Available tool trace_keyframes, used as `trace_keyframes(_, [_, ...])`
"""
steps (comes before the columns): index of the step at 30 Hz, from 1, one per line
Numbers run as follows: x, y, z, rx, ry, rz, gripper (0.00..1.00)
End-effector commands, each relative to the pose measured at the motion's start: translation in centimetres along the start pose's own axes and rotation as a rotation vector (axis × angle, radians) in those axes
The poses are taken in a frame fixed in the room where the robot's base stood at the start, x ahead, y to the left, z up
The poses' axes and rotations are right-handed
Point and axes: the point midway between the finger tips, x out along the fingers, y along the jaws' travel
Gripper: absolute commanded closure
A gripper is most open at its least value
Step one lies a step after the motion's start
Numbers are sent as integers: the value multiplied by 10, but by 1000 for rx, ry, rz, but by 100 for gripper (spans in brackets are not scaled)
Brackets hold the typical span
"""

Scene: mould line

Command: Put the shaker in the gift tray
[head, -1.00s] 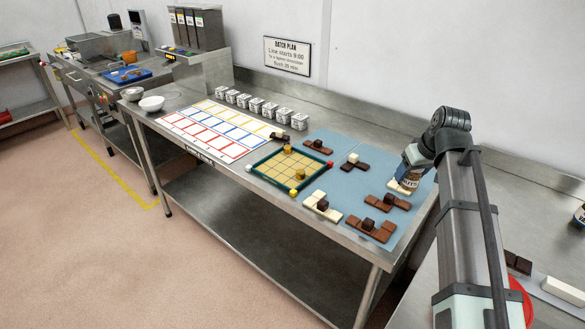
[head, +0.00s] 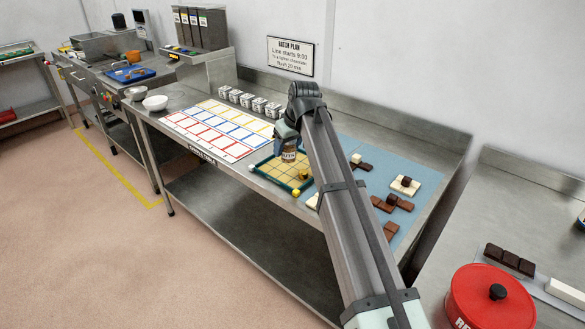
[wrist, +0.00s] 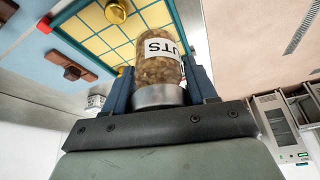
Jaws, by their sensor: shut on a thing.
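The shaker (head: 289,156) is a clear jar of brown bits with a white label ending in "UTS". My gripper (head: 288,143) is shut on it. In the wrist view the shaker (wrist: 158,68) sits between the two dark fingers of my gripper (wrist: 162,88), its metal end toward the palm. The gift tray (head: 268,172) is a green-rimmed square with a gold grid. The shaker overlaps its far part in the head view; I cannot tell the height between them. The gift tray (wrist: 95,30) also shows behind the shaker in the wrist view. My arm hides the tray's right side.
Gold pieces (head: 304,174) stand in the tray. Chocolate pieces lie on the blue mat (head: 368,187) to the right. A printed grid sheet (head: 220,130) lies left of the tray, with several small white boxes (head: 248,100) behind it.

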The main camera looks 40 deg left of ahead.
Motion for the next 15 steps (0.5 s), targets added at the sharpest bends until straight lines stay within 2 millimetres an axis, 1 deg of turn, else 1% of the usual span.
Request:
trace_keyframes(1, [5,2,-21,-1,0,0,77])
trace_keyframes(6, [12,19,-53,31,1,13,77])
trace_keyframes(9, [13,27,-68,53,1,23,77])
trace_keyframes(12, [13,32,-76,79,1,34,77])
trace_keyframes(15, [14,33,-76,114,1,47,77])
